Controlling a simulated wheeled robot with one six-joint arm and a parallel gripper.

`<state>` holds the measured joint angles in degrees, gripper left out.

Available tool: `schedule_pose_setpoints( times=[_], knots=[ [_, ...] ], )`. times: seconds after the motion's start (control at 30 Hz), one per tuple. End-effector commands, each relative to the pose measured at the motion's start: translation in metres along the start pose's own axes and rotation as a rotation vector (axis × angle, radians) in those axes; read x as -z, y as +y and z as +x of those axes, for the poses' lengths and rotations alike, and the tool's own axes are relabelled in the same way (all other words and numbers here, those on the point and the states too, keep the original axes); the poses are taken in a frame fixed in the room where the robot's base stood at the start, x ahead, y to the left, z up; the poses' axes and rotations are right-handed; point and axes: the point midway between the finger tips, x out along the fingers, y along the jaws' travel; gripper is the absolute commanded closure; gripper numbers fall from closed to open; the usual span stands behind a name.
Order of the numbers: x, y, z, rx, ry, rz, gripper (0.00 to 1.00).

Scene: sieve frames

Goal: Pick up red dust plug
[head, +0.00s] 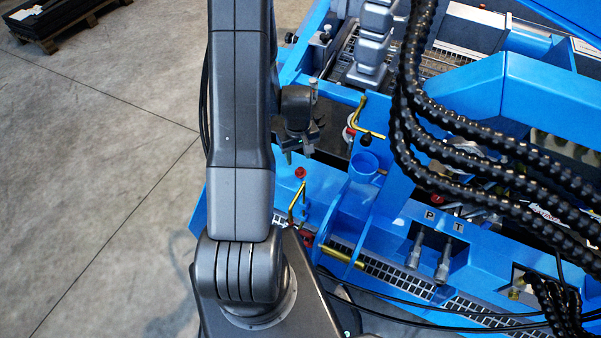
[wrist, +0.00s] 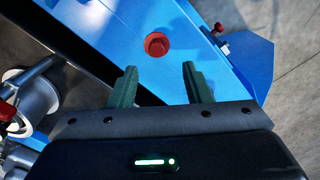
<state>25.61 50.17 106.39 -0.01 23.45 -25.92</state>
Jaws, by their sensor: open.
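The red dust plug (wrist: 157,44) sits on a blue flat surface (wrist: 120,20) in the wrist view, its round top facing the camera. My gripper (wrist: 159,70) is open, its two dark green fingers spread. The plug shows past the fingertips, roughly centred between them, and nothing is held. In the head view my gripper (head: 300,153) hangs over the blue frame, and a small red round thing (head: 300,172), which looks like the plug, shows just below the fingers. The height gap between fingers and plug is hard to tell.
A smaller red-topped fitting (wrist: 218,28) stands at the blue edge, right of the plug. A yellow handle (head: 296,205) rises near it in the head view. Open concrete floor (head: 110,130) is left.

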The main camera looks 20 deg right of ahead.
Motion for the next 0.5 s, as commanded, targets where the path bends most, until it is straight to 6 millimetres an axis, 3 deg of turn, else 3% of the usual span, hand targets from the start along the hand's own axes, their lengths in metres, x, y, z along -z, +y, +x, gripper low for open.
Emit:
schedule_pose_setpoints(
  times=[0.5],
  knots=[
    [-0.007,0.004,0.051,0.0,-0.001,0.0,0.55]
  ],
)
